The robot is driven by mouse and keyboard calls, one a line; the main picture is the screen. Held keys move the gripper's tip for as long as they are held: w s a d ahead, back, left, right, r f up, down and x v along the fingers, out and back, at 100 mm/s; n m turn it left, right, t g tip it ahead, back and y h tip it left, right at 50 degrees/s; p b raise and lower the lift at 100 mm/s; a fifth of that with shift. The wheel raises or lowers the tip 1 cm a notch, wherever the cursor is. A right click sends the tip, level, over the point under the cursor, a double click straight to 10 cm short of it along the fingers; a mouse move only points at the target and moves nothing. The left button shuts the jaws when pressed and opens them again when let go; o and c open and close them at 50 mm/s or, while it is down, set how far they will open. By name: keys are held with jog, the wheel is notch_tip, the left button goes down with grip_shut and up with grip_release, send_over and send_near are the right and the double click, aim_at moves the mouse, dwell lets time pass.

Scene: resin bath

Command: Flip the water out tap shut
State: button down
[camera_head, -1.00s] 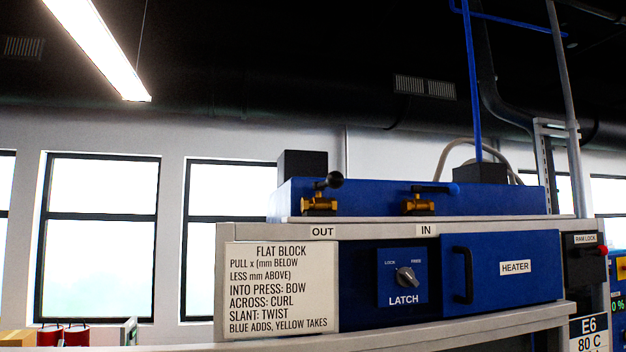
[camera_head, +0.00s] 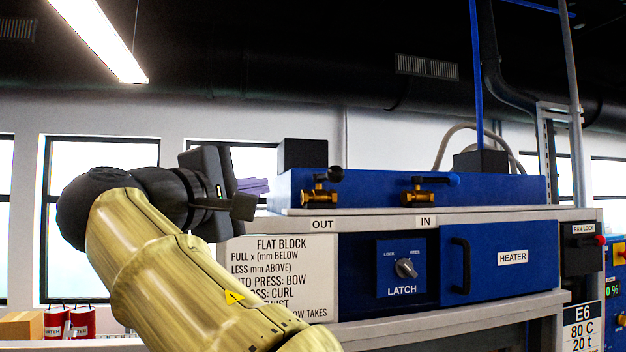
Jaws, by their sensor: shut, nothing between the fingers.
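The water out tap (camera_head: 319,198) is a brass valve with a short dark lever ending in a black ball knob (camera_head: 336,174). It sits on the front of the blue bath above the OUT label (camera_head: 322,224). The knob is up and right of the brass body. My gripper (camera_head: 252,197) is shut and empty, left of the tap and apart from it, in front of the bath's left end. The arm hides part of the instruction sign. The gripper's far side is hidden.
The IN tap (camera_head: 418,196), brass with a blue-ended lever, stands to the right. Below are the LATCH panel (camera_head: 402,268), the HEATER drawer (camera_head: 499,262) with a black handle, and a grey ledge (camera_head: 440,216). A black block (camera_head: 303,153) stands behind the OUT tap.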

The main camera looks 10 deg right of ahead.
jog(key=shift+w+f, duration=0.1)
jog(key=shift+w, duration=0.05)
jog(key=shift+d, duration=0.1)
jog(key=p, duration=0.7)
send_near(324, 177)
jog(key=x, duration=0.5)
jog(key=shift+w+d+r, duration=0.1)
jog(key=shift+w+r, duration=0.1)
jog(key=shift+d+p, duration=0.2)
jog(key=shift+p, duration=0.1)
jog(key=shift+w+a+f, duration=0.1)
jog(key=shift+w+f, duration=0.05)
